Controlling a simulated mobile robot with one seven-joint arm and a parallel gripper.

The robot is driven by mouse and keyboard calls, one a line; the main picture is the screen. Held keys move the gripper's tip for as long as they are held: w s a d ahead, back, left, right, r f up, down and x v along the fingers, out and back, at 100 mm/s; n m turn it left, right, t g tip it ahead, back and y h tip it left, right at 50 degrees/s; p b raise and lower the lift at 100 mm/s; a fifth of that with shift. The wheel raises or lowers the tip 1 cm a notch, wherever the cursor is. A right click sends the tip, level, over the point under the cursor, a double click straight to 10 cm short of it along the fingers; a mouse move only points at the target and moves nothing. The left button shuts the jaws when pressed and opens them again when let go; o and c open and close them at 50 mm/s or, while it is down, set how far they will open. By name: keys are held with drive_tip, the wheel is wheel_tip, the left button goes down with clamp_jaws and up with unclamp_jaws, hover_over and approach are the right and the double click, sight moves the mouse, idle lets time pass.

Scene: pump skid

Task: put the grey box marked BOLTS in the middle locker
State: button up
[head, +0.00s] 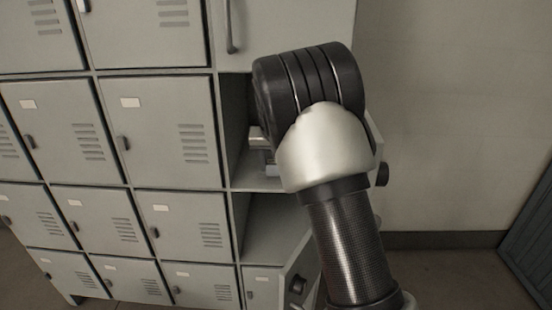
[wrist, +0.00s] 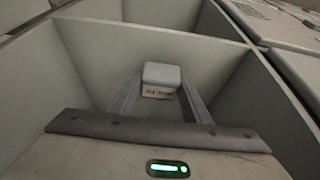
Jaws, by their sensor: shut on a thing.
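The grey box marked BOLTS (wrist: 161,74) is between the fingers of my gripper (wrist: 161,92) in the wrist view. Its front carries a small pale label with dark letters, too small to read clearly. My gripper is shut on the box, inside or at the mouth of an open compartment with plain grey walls. In the head view the open middle locker (head: 243,178) is in the right column, and my arm covers much of it. A small metallic part shows in its opening; I cannot tell whether it is my gripper. The box is not clearly visible there.
Closed grey locker doors (head: 168,130) fill the left. An open door edge (head: 376,142) with a dark knob (head: 382,174) stands right of my arm. Below is another open compartment (head: 270,228). A plain wall (head: 455,110) and some floor lie right.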

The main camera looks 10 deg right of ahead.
drive_tip(key=w, duration=0.3)
drive_tip(key=shift+d, duration=0.3)
drive_tip(key=w, duration=0.3)
drive_tip(key=shift+w+d, duration=0.1)
drive_tip(key=shift+d, duration=0.3)
drive_tip(key=shift+f+b, duration=0.35)
drive_tip(key=shift+f, duration=0.35)
drive_tip(key=shift+f, duration=0.15)
drive_tip(key=o, duration=1.1)
drive_tip(key=shift+f, duration=0.1)
